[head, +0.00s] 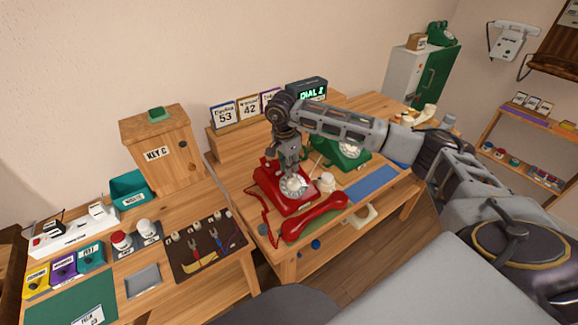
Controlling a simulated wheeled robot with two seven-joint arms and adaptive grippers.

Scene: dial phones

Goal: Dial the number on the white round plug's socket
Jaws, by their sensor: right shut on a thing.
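The red dial phone (272,189) stands on the right wooden desk, its receiver (314,217) off and lying in front. My right gripper (291,174) reaches down from above and is shut at the phone's dial (296,187); the fingertips partly cover the dial. The green dial phone (345,152) stands behind, partly hidden by my right arm. A white power strip (75,237) on the left desk carries a dark plug and a white plug (98,209); the plugs' shapes and any socket number are too small to read. My left gripper is not in view.
Number cards (224,115) and a display reading DIAL (306,91) stand on the back shelf. A wooden key cabinet (160,150) is at the left. A tool mat (205,258) lies in front. A blue mat (373,183) lies right of the phone.

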